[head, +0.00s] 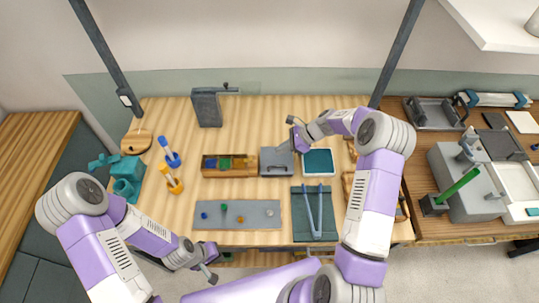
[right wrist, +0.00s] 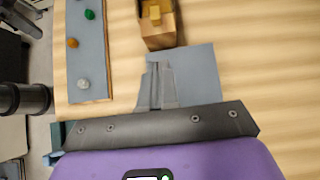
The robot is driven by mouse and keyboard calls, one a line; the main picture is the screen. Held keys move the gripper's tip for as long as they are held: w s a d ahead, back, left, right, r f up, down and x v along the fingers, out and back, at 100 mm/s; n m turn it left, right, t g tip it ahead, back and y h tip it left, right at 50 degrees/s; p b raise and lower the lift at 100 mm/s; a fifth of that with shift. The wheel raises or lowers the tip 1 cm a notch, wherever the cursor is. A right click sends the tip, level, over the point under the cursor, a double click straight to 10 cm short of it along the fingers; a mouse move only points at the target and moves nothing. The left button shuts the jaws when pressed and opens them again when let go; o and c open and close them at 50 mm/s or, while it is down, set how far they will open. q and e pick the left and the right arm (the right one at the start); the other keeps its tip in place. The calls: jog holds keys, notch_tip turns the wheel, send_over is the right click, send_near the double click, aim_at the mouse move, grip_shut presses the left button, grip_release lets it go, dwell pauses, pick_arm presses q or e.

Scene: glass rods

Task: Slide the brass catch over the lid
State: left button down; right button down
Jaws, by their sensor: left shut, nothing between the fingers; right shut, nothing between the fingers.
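A long wooden box (head: 229,173) lies mid-table, with blue, green and yellow pieces inside. I cannot make out the brass catch clearly. My right gripper (head: 284,148) is shut and empty above the grey plate. My left gripper (head: 213,281) is shut and empty off the table's front edge.
A grey tray (head: 258,222) with small coloured knobs lies in front of the box. A dark green mat (head: 303,233) with blue tongs is to its right. A teal-topped tray (head: 318,162) sits right of the plate. A grey block stands behind.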

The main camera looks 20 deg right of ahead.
jog(key=shift+v, duration=2.05)
